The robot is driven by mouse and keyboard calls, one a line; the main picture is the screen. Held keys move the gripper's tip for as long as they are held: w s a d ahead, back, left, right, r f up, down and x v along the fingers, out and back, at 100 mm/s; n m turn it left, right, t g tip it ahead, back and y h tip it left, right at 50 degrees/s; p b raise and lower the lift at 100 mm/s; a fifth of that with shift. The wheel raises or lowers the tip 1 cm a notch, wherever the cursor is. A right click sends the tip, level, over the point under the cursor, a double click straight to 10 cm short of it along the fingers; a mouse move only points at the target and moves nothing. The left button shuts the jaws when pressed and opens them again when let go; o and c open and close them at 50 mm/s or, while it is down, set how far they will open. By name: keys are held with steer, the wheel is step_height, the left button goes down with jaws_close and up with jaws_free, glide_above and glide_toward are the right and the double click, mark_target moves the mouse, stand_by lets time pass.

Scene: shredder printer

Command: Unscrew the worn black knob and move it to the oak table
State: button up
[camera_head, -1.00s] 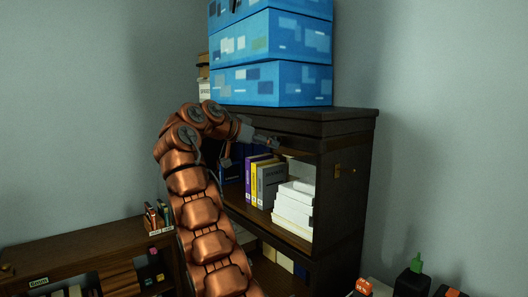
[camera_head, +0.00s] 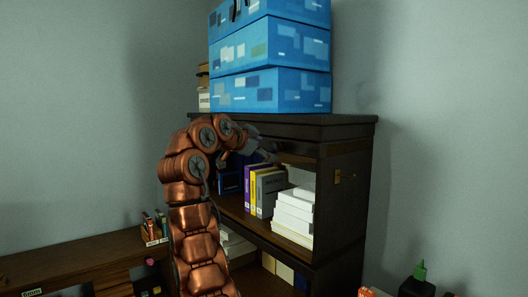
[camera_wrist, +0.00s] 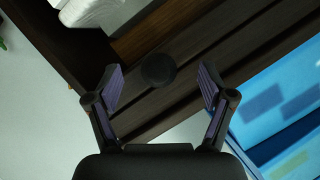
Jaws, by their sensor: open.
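The black knob (camera_wrist: 158,69) shows in the wrist view as a dark round disc against the dark brown wood of the bookcase. My gripper (camera_wrist: 158,84) is open, with one finger on each side of the knob in that view and a visible gap to each. In the head view my gripper (camera_head: 268,153) is at the upper front of the dark bookcase (camera_head: 345,210), just below its top. The knob cannot be made out in the head view, and its wear cannot be told. I cannot tell which surface is the oak table.
Blue boxes (camera_head: 270,90) are stacked on the bookcase top. Books (camera_head: 266,192) and a white paper stack (camera_head: 294,217) fill the shelf below my gripper. A brown wooden unit (camera_head: 80,255) stands at lower left.

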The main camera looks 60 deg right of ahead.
steer(key=shift+m, duration=0.6)
steer(key=shift+f+m+t+h+b, duration=0.3)
steer(key=shift+t+b, duration=0.1)
steer(key=shift+b, duration=0.05)
steer(key=shift+s+m+h+b, duration=0.1)
steer(key=shift+m+h+b, duration=0.2)
steer(key=shift+m+b, duration=0.5)
steer(key=shift+r+m+t+h+b, duration=0.15)
steer(key=shift+m+t+h+b, duration=0.15)
steer(key=shift+m+t+b, duration=0.35)
steer(key=m+b, duration=0.1)
steer(key=b, duration=0.1)
steer(key=m+h+b, duration=0.1)
steer(key=m+b, duration=0.1)
steer(key=shift+f, duration=0.25)
steer(key=shift+r+m+h+b, duration=0.25)
steer(key=shift+m+h+b, duration=0.3)
steer(key=shift+m, duration=0.4)
